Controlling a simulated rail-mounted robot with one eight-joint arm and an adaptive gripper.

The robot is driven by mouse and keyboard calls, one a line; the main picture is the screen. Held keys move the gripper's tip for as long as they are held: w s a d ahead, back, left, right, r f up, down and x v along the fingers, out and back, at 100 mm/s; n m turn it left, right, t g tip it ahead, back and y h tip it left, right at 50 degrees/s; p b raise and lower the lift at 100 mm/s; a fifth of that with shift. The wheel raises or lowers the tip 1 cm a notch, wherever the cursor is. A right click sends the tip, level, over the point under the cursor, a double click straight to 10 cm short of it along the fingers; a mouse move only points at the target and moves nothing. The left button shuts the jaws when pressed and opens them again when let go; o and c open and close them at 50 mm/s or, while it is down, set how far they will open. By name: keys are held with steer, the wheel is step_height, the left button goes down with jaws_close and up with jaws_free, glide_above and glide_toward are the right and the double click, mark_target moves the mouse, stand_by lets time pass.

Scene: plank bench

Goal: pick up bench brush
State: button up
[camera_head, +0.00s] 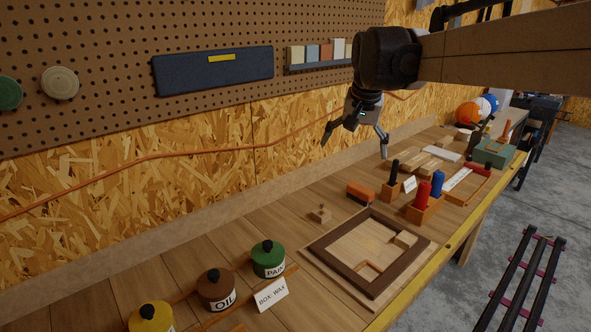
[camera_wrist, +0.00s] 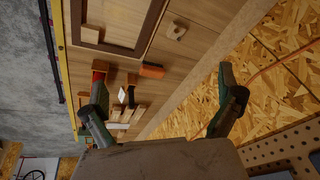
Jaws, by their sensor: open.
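My gripper (camera_head: 355,146) is open and empty, high above the back half of the bench, with its fingers pointing down. In the wrist view its fingers (camera_wrist: 163,82) are spread wide. I cannot surely make out a bench brush. A small orange block with a darker side (camera_head: 360,193) lies on the planks below my gripper; it also shows between the fingertips in the wrist view (camera_wrist: 152,71). I cannot tell whether it is the brush. To its right a black upright handle (camera_head: 394,172) stands in a wooden holder (camera_head: 391,191). My gripper touches none of these.
A dark-framed wooden tray (camera_head: 319,246) lies in front, with a small wooden block (camera_head: 320,214) behind it. Red (camera_head: 423,194) and blue (camera_head: 438,182) handles stand in a holder. Yellow, brown (camera_head: 216,286) and green (camera_head: 268,257) jars stand left. A pegboard wall (camera_head: 110,60) rises behind.

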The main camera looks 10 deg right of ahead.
steer(key=w+d+m, duration=0.1)
steer(key=w+d, duration=0.2)
steer(key=w, duration=0.5)
steer(key=m+g+p, duration=0.2)
steer(key=m+g, duration=0.2)
steer(key=m, duration=0.1)
glide_above(361, 188)
step_height(361, 188, down, 16)
step_height(361, 188, down, 8)
steer(key=shift+s+d+f, duration=0.15)
steer(key=shift+f, duration=0.1)
steer(key=shift+f+p, duration=0.4)
steer(key=shift+f, duration=2.2)
steer(key=shift+a, duration=0.2)
steer(key=shift+c, duration=0.5)
steer(key=c, duration=1)
steer(key=shift+o, duration=0.2)
